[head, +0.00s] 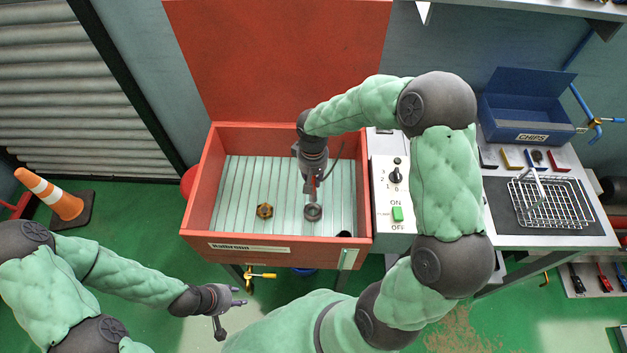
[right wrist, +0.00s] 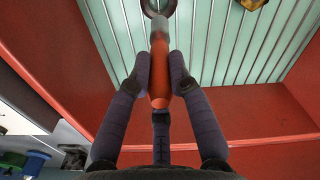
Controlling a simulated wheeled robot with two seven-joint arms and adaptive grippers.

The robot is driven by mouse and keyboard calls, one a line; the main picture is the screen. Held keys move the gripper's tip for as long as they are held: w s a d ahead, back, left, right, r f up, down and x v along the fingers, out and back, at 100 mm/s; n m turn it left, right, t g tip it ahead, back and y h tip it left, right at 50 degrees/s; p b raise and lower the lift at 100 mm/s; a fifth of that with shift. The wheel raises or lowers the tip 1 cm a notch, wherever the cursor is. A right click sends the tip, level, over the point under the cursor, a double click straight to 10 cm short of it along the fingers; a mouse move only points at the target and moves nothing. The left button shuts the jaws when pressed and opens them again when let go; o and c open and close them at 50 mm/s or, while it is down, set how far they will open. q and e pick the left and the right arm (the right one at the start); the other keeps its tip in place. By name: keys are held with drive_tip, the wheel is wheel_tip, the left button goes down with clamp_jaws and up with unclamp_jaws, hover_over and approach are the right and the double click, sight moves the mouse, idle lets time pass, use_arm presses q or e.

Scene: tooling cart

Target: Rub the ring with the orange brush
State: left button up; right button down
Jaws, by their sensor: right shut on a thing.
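My right gripper (head: 312,183) is inside the red wash basin (head: 365,190) and points down. It is shut on the orange brush (right wrist: 160,75), whose handle sits between the fingers in the right wrist view. A small grey ring (head: 313,212) lies on the ribbed basin floor just below this gripper. It also shows at the top of the right wrist view (right wrist: 146,8), where the brush's far end overlaps it; I cannot tell whether they touch. My left gripper (head: 231,307) is open and empty, outside the basin in front of its left part.
A brass nut-like part (head: 264,211) lies on the basin floor left of the ring. A switch panel (head: 392,205) adjoins the basin's right side. Further right are a wire basket (head: 550,202) and a blue chips box (head: 525,105).

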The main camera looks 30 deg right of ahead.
drive_tip(key=shift+r+p, duration=1)
drive_tip(key=shift+r, duration=0.7)
